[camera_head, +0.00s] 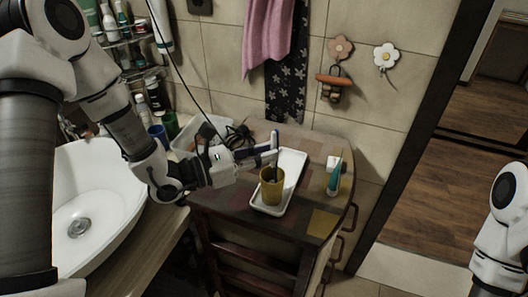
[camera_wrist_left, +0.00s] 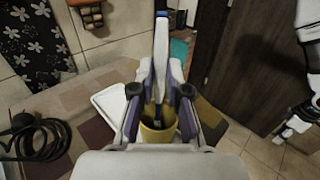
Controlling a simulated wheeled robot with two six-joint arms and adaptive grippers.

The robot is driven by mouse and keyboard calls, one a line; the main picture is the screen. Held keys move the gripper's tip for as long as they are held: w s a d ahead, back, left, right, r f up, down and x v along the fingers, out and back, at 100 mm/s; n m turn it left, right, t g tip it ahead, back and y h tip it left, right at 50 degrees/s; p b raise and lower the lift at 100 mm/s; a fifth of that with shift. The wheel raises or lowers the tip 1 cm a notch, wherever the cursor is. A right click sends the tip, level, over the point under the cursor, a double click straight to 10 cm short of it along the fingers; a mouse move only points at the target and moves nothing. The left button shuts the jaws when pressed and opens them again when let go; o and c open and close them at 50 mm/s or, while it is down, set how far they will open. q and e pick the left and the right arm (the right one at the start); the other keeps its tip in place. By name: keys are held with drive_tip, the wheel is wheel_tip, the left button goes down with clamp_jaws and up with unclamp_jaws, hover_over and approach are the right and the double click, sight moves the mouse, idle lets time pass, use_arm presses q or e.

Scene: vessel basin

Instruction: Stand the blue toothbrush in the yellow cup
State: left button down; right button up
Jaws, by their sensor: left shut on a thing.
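The yellow cup (camera_head: 266,190) stands upright on a white tray (camera_head: 291,172) on the small table. My left gripper (camera_head: 262,154) is above the cup and is shut on the blue toothbrush (camera_head: 275,139), which is held about upright. In the left wrist view the toothbrush (camera_wrist_left: 161,45) is between the two fingers (camera_wrist_left: 158,105). The yellow cup (camera_wrist_left: 152,134) is right below them, and the toothbrush's lower end appears to be inside its mouth. The fingers hide part of the cup. My right arm shows at the right edge, but its fingers cannot be made out.
A teal and white tube (camera_head: 334,175) stands on the table right of the tray. A black corded thing (camera_head: 238,136) lies at the table's back left, by a white bin (camera_head: 205,133). The sink (camera_head: 100,205) is at the left. The table's right front is clear.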

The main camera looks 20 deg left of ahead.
use_arm(q)
drive_tip(key=c, duration=1.1)
unclamp_jaws()
drive_tip(key=v, duration=0.7)
drive_tip(key=shift+s+a, duration=0.2)
